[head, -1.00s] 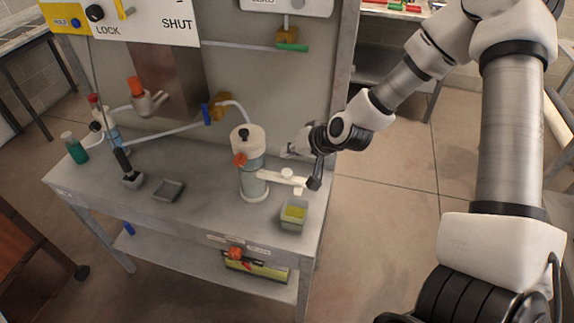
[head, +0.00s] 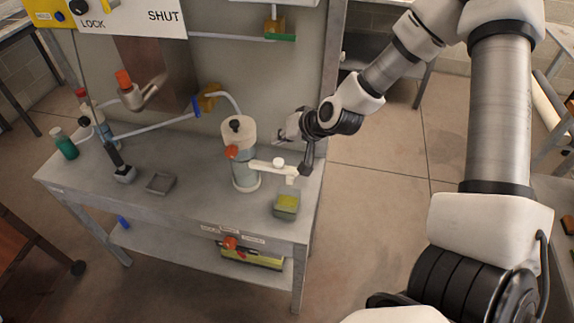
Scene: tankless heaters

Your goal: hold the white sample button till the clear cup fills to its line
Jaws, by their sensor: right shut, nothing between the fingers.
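The white sample button (head: 279,162) sits on top of a white arm (head: 262,167) that sticks out to the right from a clear cylinder with a white cap (head: 238,131). The clear cup (head: 286,207) stands on the bench below the end of that arm, with yellow-green in it; its line is too small to make out. My right gripper (head: 306,170) is shut and empty, pointing down just right of the button, beside the arm's end. I cannot tell whether it touches the arm. My left gripper is out of view.
The grey bench (head: 200,203) holds a small grey tray (head: 162,184), a black-handled tool (head: 120,165) and a green bottle (head: 64,143) at left. The bench's right edge is close to my right gripper.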

